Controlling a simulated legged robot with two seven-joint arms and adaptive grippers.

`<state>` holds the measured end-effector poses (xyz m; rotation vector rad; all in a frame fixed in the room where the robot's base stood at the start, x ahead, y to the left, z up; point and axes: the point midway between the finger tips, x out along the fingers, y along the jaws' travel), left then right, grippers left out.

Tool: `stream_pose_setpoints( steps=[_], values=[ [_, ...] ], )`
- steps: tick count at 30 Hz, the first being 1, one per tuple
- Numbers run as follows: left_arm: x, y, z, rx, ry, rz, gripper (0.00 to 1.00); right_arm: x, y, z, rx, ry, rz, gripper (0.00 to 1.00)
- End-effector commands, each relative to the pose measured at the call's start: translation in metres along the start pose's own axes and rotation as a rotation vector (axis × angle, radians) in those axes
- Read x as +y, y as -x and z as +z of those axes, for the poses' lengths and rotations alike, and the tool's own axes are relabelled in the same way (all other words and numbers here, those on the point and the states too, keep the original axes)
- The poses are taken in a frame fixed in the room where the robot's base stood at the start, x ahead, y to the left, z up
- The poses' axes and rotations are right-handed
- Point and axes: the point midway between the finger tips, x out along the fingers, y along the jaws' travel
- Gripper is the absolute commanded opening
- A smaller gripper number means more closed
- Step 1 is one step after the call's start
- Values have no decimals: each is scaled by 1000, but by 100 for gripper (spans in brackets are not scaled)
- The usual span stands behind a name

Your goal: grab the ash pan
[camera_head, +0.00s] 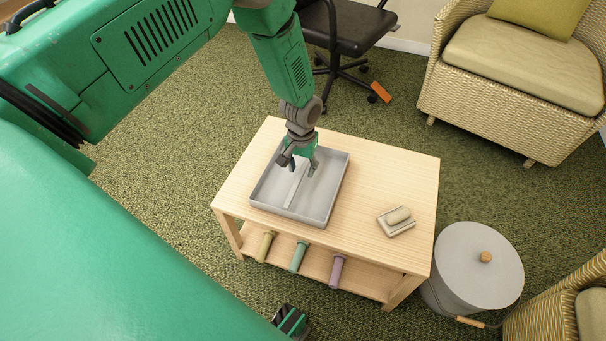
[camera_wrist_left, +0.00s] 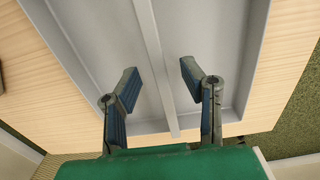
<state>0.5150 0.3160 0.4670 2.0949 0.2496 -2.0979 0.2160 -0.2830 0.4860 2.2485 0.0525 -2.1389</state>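The ash pan (camera_head: 268,203) is a grey, shallow rectangular tray with a raised middle divider, lying on the light wooden table (camera_head: 390,172). My left gripper (camera_head: 302,168) reaches down from above into the area over the pan. In the left wrist view its two fingers (camera_wrist_left: 161,84) are apart, one on each side of the pan's divider (camera_wrist_left: 152,45), with gaps showing between fingers and divider. Nothing is held. A small dark and green part at the bottom edge of the head view looks like my right gripper (camera_head: 291,321); its fingers cannot be made out.
A small dish with a rounded bar (camera_head: 398,217) sits on the table's right part. Three coloured rolls (camera_head: 299,256) lie on the lower shelf. A grey lidded bin (camera_head: 470,262) stands right of the table. A wicker armchair (camera_head: 515,85) and black office chair (camera_head: 345,30) are behind.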

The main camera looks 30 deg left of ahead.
Motion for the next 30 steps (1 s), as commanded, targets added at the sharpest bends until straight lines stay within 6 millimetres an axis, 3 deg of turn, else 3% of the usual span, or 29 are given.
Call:
stream_pose_setpoints(
  steps=[3,11,14,15,25,30],
  values=[
    [1,-22,0,0,0,-2,36,0,-12,1,0,1,-1,40],
    [4,-22,0,4,0,-7,36,0,-11,1,0,1,0,40],
    [3,-22,0,3,0,-6,5,0,-11,1,0,0,0,40],
    [3,-22,0,3,0,-5,0,0,-11,1,0,0,0,40],
    [1,-22,0,2,0,-2,0,0,-10,1,0,1,0,40],
    [2,-1,-1,4,0,-3,0,0,-1,0,0,1,-1,40]
  ],
)
